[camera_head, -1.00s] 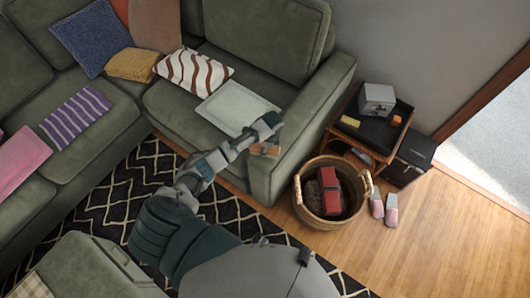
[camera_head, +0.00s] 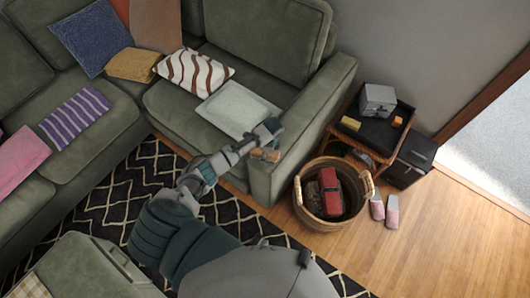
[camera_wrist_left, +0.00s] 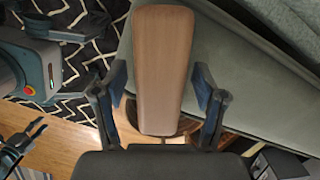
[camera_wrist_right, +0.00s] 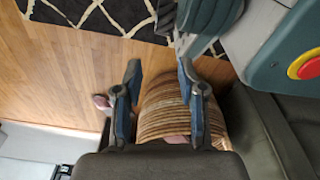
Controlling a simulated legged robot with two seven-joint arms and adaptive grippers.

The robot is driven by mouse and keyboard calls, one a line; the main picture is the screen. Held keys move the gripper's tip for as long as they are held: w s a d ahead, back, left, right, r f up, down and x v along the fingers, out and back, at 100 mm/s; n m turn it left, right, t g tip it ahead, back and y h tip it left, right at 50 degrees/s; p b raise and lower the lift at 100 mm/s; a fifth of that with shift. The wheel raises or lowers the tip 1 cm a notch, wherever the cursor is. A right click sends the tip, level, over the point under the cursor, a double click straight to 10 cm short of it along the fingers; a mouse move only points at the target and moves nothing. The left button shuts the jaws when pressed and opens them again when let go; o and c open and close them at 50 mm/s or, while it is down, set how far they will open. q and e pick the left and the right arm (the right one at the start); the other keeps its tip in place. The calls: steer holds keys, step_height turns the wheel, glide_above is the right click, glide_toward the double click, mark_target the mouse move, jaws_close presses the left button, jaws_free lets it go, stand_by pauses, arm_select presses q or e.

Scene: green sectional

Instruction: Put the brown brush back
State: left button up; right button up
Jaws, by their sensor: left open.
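The brown brush (camera_head: 264,154) is by the front of the green sofa's armrest, at the tip of my left gripper (camera_head: 270,140). In the left wrist view the brush (camera_wrist_left: 163,70) shows its smooth wooden back, long and upright in the picture. My left gripper (camera_wrist_left: 162,90) is open, with one finger on each side of the brush; I cannot tell whether they touch it. My right gripper (camera_wrist_right: 160,90) is open and nothing is held between its fingers. The right gripper does not show clearly in the head view.
A wicker basket (camera_head: 301,200) with a red toy-like object (camera_head: 331,192) stands on the wood floor beside the sofa armrest (camera_head: 290,150). A black tray (camera_head: 372,135) with small items stands behind it. Pink slippers (camera_head: 385,210) lie to its right.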

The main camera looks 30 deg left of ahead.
arm_select(q)
steer(key=shift+r, duration=0.3)
step_height(320, 180, up, 11)
steer(key=d+p, duration=0.1)
steer(key=p, duration=0.1)
steer(key=shift+w+d+r, duration=0.2)
steer(key=shift+w+d, duration=0.1)
steer(key=shift+d, duration=0.05)
arm_select(e)
steer(key=s+d+f, duration=0.1)
steer(key=s+f, duration=0.1)
steer(key=s, duration=0.3)
steer(key=shift+s+f, duration=0.15)
steer(key=shift+s, duration=0.1)
